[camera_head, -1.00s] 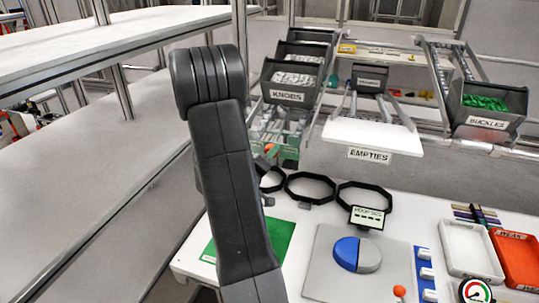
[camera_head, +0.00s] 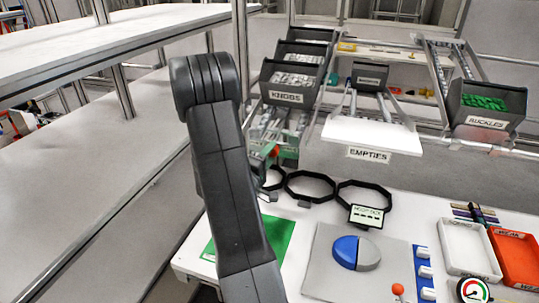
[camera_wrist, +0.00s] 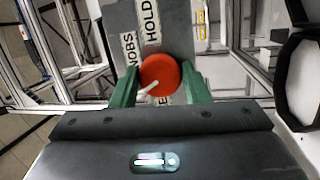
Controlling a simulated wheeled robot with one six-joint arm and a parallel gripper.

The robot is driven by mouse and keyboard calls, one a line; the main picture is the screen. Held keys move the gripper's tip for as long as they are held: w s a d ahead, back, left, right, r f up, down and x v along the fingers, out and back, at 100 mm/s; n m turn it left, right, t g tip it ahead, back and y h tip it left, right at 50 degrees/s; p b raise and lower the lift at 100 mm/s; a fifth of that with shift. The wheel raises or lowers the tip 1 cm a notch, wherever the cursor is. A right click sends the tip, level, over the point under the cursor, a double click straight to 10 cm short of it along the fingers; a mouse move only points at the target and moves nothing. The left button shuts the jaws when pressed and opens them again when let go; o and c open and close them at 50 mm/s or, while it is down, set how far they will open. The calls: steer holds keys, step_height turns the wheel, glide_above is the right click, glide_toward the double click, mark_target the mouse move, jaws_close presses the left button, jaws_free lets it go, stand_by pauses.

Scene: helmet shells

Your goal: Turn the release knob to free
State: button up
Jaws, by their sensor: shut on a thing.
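The release knob (camera_wrist: 160,76) is a round red knob with a white pointer line, seen in the wrist view on a grey panel (camera_wrist: 126,18). The pointer slants toward the lower left, away from the word HOLD above the knob. Another label below is mostly hidden by the knob and fingers. My gripper (camera_wrist: 160,82) has a green finger on each side of the knob and is shut on it. In the head view, the green fingers of my gripper (camera_head: 271,156) show small beside my dark arm, by the orange-red knob (camera_head: 274,151).
Behind the knob stand the KNOBS bins (camera_head: 290,80), the EMPTIES chute (camera_head: 368,133) and the BUCKLES bin (camera_head: 489,108). Black hoops (camera_head: 310,187) lie on the white table close by. A blue and grey disc (camera_head: 356,252) and trays (camera_head: 468,247) are farther right.

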steer(key=shift+n, duration=1)
steer(key=shift+n+t, duration=0.3)
steer(key=shift+n, duration=0.3)
steer(key=o, duration=1)
steer(key=shift+c, duration=0.2)
steer(key=b+v, duration=0.3)
steer(key=v, duration=1)
steer(key=shift+s+a+f, duration=0.2)
steer(key=shift+s+a, duration=0.05)
steer(key=p+x, duration=0.3)
steer(key=x, duration=1)
steer(key=shift+w+d+r, duration=0.2)
steer(key=shift+w+d, duration=0.05)
steer(key=shift+w, duration=0.05)
